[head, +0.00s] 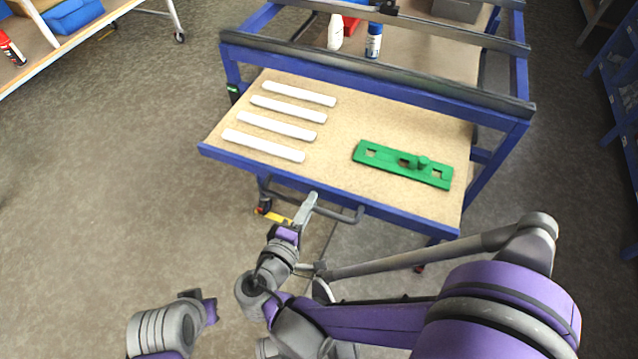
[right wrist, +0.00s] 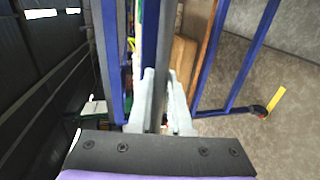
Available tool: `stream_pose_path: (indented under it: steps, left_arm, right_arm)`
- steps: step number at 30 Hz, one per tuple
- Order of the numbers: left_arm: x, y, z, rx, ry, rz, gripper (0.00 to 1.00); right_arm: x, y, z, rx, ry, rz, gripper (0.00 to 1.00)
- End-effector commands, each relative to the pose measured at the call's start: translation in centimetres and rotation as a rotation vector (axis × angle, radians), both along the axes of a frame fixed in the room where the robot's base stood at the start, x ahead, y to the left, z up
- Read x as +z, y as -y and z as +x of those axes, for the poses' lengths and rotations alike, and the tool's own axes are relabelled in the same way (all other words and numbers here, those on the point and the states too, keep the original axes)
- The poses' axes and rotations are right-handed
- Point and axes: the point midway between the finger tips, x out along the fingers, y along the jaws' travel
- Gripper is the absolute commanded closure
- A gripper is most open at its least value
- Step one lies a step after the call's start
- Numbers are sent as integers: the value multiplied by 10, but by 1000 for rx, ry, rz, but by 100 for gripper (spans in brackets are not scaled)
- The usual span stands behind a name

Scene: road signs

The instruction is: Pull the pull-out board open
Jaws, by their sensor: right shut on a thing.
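The pull-out board (head: 340,125) is a tan panel with a blue front edge, standing out from under the blue frame of a workbench in the head view. A dark bar handle (head: 343,215) runs along below its front edge. My right gripper (head: 309,199) is shut on this handle, left of its middle. In the right wrist view the two pale fingers (right wrist: 161,95) stand on either side of the dark handle bar (right wrist: 157,60). Part of my left arm shows at the bottom left of the head view, with no fingers visible.
Several white strips (head: 299,93) and a green plate with holes (head: 403,164) lie on the board. A white bottle (head: 335,32) and a blue one (head: 373,40) stand on the bench behind the rail (head: 380,72). Floor (head: 110,200) is clear at the left.

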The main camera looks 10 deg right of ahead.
Motion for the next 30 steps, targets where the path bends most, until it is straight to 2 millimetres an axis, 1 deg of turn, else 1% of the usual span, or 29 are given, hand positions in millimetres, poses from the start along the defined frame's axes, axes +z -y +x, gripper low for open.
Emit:
stream_pose_path:
  steps: [1, 3, 9, 22, 23, 27, 30]
  left_arm:
    - [0, 0, 0, 0, 0, 0, 100]
    - [0, 0, 0, 0, 0, 0, 100]
    - [0, 0, 0, 0, 0, 0, 100]
    - [0, 0, 0, 0, 0, 0, 100]
    - [0, 0, 0, 0, 0, 0, 100]
    - [0, 0, 0, 0, 0, 0, 100]
    - [0, 0, 0, 0, 0, 0, 100]
  right_arm:
    - [0, -6, -6, 4, 0, 1, 100]
    - [0, -10, -14, 2, 0, 0, 100]
    - [0, -17, -25, 1, 0, 0, 100]
    - [0, -18, -27, -2, 0, 0, 100]
    - [0, -18, -27, -1, 0, 0, 79]
    - [0, -18, -27, -1, 0, 0, 54]
    - [0, -18, -27, -1, 0, 0, 53]
